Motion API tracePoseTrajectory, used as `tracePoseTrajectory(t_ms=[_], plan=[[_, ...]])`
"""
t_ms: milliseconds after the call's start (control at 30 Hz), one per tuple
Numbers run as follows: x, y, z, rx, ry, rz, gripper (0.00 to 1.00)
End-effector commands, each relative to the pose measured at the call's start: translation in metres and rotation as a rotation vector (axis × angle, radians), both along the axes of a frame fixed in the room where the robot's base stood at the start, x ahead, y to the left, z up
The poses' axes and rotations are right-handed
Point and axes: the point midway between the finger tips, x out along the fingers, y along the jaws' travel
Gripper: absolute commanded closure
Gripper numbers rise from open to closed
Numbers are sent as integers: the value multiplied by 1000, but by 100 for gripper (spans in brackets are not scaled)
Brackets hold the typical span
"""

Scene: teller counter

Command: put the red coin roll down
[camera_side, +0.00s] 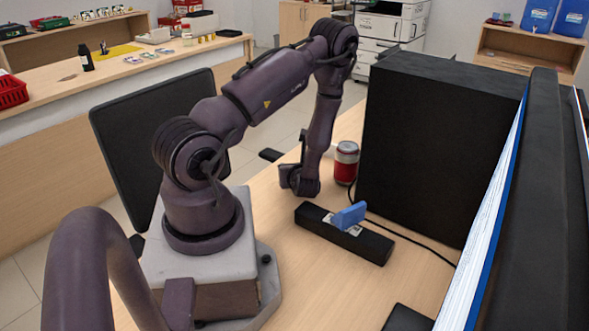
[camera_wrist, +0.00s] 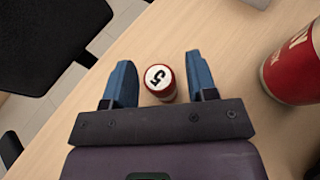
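The red coin roll (camera_wrist: 160,83) stands upright in the wrist view, its white end marked 5 facing the camera. My gripper (camera_wrist: 159,60) has its two blue fingers spread, one on each side of the roll. A narrow strip of desk shows between the roll and each finger, so it is not gripped. The roll appears to stand on the wooden desk (camera_wrist: 235,65). In the side view my gripper is low over the desk, hidden behind my wrist, and the roll cannot be made out there.
A red and white can (camera_side: 346,163) stands close to the right of my wrist; it also shows in the wrist view (camera_wrist: 292,70). A black power strip (camera_side: 375,246) with a blue plug (camera_side: 348,215) lies in front, with a cable nearby.

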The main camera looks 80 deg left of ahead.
Motion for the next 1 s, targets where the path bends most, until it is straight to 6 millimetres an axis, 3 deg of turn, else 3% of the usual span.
tracePoseTrajectory(t_ms=[367,800,1000], plan=[[1,-2,5,0,0,-1,47],[1,-83,38,0,-1,-7,47],[0,-106,47,0,-1,-2,47]])
